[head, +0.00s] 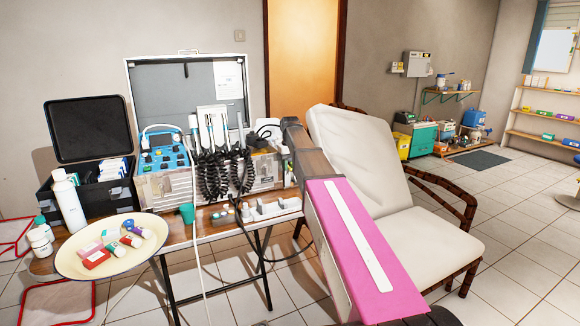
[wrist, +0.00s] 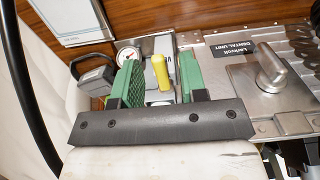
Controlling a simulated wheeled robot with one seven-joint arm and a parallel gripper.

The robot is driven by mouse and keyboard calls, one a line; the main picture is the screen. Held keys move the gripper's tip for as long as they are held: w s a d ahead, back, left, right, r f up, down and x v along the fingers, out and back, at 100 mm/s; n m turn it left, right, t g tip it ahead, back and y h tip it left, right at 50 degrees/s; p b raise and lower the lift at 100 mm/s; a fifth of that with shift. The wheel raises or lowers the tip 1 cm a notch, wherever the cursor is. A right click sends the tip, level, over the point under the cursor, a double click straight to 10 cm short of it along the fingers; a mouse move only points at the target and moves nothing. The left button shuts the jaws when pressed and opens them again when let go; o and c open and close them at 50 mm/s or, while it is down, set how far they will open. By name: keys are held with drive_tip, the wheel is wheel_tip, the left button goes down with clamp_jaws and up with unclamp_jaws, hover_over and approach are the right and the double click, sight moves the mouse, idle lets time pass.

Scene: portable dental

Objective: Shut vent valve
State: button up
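In the wrist view a yellow handle (wrist: 161,72), which looks like the vent valve's lever, stands up from a metal unit beside a round gauge (wrist: 129,56). My gripper (wrist: 160,76) has two green fingers, one on each side of the handle. The fingers are apart, with a gap on both sides of the handle, and no contact shows. The handle's base is partly hidden by my gripper. In the head view my arm blocks the sight of the handle and of my fingertips.
The dental unit (head: 160,186) with hanging black hoses stands on a wooden table. A silver knob (wrist: 270,68) sits right of the handle in the wrist view. A cream plate (head: 75,266) holds small items. A white reclining chair (head: 365,160) stands close to my arm.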

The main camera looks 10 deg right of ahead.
sight(290, 168)
wheel_tip(290, 168, up, 11)
idle(0.6)
drive_tip(key=shift+f, duration=0.1)
